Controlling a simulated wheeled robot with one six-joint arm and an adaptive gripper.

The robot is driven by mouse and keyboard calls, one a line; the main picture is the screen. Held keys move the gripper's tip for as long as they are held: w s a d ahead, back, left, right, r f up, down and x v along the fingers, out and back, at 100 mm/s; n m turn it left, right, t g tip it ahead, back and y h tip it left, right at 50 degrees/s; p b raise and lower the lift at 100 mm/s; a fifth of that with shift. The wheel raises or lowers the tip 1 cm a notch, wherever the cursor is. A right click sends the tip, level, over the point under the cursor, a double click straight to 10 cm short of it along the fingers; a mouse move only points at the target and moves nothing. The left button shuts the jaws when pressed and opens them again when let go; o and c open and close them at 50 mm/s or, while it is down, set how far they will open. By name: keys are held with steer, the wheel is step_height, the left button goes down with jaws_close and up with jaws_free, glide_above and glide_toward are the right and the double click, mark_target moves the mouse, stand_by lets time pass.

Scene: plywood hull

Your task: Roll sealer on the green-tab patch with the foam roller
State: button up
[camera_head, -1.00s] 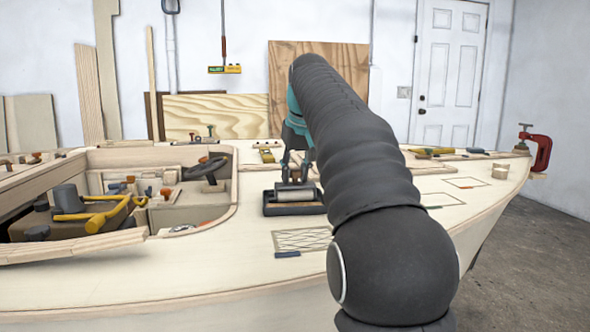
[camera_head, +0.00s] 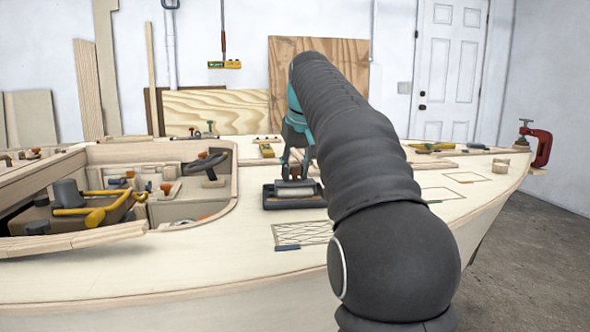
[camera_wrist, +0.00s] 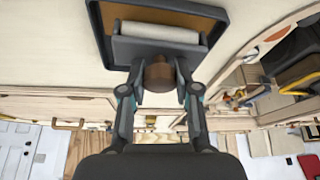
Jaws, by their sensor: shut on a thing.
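The foam roller has a pale sleeve (camera_wrist: 160,32) in a grey frame and a brown handle (camera_wrist: 158,72). My gripper (camera_wrist: 158,90) is shut on the handle; in the head view my gripper (camera_head: 297,160) is partly behind my arm. The roller sits at the dark tray (camera_head: 275,205), over brown sealer; whether it touches the sealer I cannot tell. The tray also shows in the wrist view (camera_wrist: 96,20). The green-tab patch (camera_head: 442,194) is an outlined rectangle on the deck to the right of my arm, its left part hidden by the arm.
A hatched patch with a blue tab (camera_head: 305,232) lies in front of the tray. An orange-tab patch (camera_head: 465,177) lies beyond the green one. The open cockpit (camera_head: 170,205) holds tools at left. A red clamp (camera_head: 541,150) grips the right end.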

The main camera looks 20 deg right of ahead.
mark_target(295, 166)
steer(key=shift+f, duration=0.45)
stand_by(1.8)
step_height(295, 166, up, 8)
steer(key=p, duration=0.8)
steer(key=shift+r+p, duration=0.15)
steer(key=shift+p, duration=0.2)
stand_by(0.5)
